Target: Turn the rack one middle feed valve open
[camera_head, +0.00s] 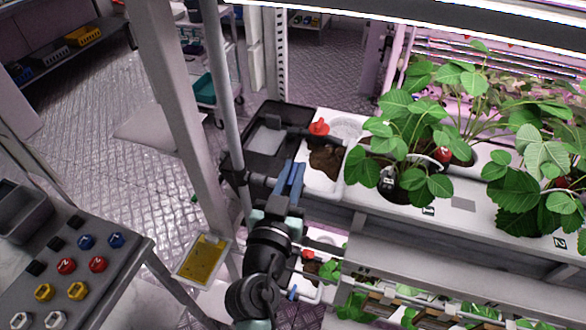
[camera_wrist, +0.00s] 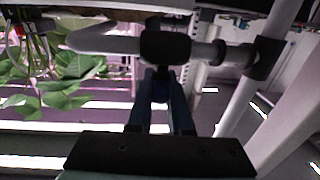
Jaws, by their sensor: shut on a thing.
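My gripper (camera_head: 291,180) has its blue fingers at the pipework on the left end of the plant rack. In the wrist view its fingers (camera_wrist: 160,103) close on a small valve handle (camera_wrist: 160,84) just under a black valve body (camera_wrist: 165,46). The valve body sits on a grey feed pipe (camera_wrist: 100,40) that runs across the view. The fingers hide most of the handle, so I cannot tell its exact angle. In the head view the valve is largely hidden behind my gripper.
A red valve handle (camera_head: 318,128) stands above the white basin. A lower tier has a blue handle (camera_head: 292,293) and a red one (camera_head: 308,254). A rack post (camera_head: 215,80) stands close left. Strawberry plants (camera_head: 420,130) grow at right. A button console (camera_head: 75,270) is at lower left.

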